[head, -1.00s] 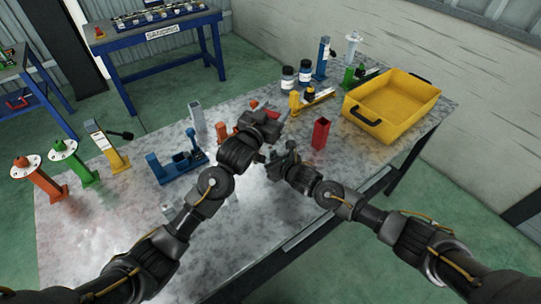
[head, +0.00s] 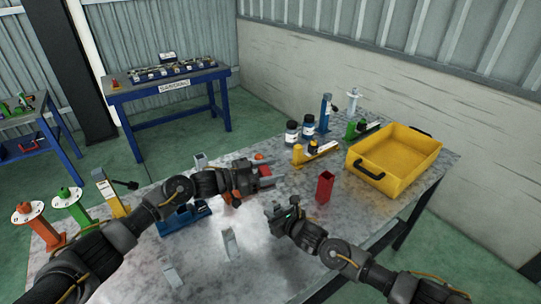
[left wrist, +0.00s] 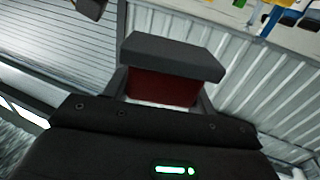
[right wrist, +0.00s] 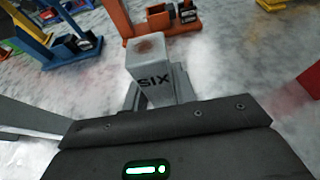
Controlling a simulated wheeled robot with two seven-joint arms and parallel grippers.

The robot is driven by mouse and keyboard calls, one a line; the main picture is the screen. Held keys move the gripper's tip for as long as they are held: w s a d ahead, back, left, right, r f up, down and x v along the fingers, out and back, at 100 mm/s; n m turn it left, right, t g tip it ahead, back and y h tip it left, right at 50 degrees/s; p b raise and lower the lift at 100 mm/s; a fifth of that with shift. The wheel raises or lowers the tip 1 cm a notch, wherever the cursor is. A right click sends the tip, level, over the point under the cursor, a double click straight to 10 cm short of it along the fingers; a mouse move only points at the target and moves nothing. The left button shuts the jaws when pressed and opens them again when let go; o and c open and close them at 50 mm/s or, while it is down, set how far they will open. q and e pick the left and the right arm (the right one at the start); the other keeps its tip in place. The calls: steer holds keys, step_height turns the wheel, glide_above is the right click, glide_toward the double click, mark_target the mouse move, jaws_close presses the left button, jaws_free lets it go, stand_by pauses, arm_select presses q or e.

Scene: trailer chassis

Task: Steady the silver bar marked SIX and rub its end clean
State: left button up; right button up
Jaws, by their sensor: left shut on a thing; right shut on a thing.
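The silver bar marked SIX (right wrist: 155,84) stands between the fingers of my right gripper (right wrist: 155,100) in the right wrist view. Its upper end carries a reddish-brown smudge. In the head view my right gripper (head: 277,212) is low over the middle of the table, and the bar is hard to make out there. My left gripper (head: 262,178) is above and left of it, apart from the bar. It is shut on a block with a dark grey pad and a red body (left wrist: 160,88), seen in the left wrist view.
A red open-topped post (head: 325,187) is right of my right gripper. A blue fixture (head: 183,218) is to the left.

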arm_select(q)
steer(key=shift+s+d+r+m+g, duration=0.25)
steer(key=shift+s+r+m+g, duration=0.15)
steer(key=shift+s+g, duration=0.25)
steer(key=shift+w+d+f, duration=0.1)
steer(key=shift+f, duration=4.05)
steer(key=shift+w+d, duration=0.2)
steer(key=shift+d, duration=0.1)
steer(key=shift+c, duration=0.5)
steer(key=shift+w+d, duration=0.45)
steer(key=shift+d, duration=0.2)
steer(key=shift+w+d, duration=0.4)
steer(key=shift+d, duration=0.25)
steer(key=shift+s+a, duration=0.5)
steer(key=shift+a, duration=0.3)
steer(key=shift+s+a, duration=0.5)
steer(key=shift+a, duration=0.3)
steer(key=shift+s+a+r, duration=0.15)
steer(key=shift+r, duration=3.95)
